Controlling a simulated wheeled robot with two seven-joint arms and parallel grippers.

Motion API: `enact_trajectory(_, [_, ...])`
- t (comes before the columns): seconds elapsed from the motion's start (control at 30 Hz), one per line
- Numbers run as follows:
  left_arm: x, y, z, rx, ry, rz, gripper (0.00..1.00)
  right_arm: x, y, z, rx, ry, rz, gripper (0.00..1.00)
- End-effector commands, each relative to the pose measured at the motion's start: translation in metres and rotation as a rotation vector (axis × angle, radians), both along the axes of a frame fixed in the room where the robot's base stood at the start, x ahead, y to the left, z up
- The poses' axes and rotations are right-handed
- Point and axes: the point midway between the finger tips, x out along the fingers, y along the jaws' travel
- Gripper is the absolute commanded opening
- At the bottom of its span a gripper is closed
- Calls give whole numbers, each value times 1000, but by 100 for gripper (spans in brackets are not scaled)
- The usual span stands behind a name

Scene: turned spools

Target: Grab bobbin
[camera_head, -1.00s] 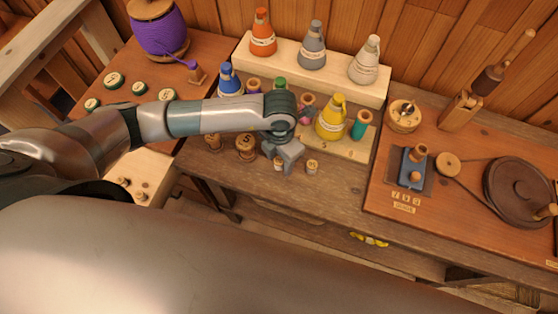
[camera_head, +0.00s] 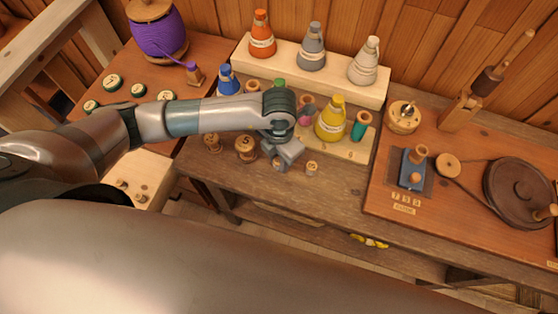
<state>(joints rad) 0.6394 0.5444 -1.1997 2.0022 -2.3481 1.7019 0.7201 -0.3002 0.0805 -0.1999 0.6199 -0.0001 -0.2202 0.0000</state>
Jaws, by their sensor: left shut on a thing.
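Several small wooden bobbins stand along the front of the workbench. My left gripper (camera_head: 281,158) points down at the bench front and is shut on a small wooden bobbin (camera_head: 278,166), which shows only partly below the grey fingers. Another wooden bobbin (camera_head: 311,168) stands free just to the right of the gripper. Two more wooden bobbins stand to its left, one nearer (camera_head: 246,149) and one farther left (camera_head: 212,142). I cannot tell whether the held bobbin touches the bench. My right gripper is not in view.
A tiered rack (camera_head: 300,66) holds orange, grey and white cones at the back. Blue and yellow (camera_head: 331,120) cones and coloured bobbins stand lower. A purple spool (camera_head: 160,34) is at left. A winder board (camera_head: 450,190) with a dark wheel (camera_head: 517,190) is at right. Bare bench lies in front.

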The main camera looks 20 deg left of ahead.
Motion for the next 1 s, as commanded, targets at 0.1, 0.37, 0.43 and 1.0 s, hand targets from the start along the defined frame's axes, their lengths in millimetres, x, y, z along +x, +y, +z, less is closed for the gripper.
enact_trajectory(0.1, [0, 0, 10, -2, -3, -1, 3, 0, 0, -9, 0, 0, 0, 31])
enact_trajectory(0.37, [-6, -26, 44, -4, -3, -6, 3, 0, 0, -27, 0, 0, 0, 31])
enact_trajectory(0.43, [-10, -40, 52, -5, -3, -6, 3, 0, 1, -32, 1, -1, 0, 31])
enact_trajectory(1.0, [-30, -110, 100, 1, -1, -2, 3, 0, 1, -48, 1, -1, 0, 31])
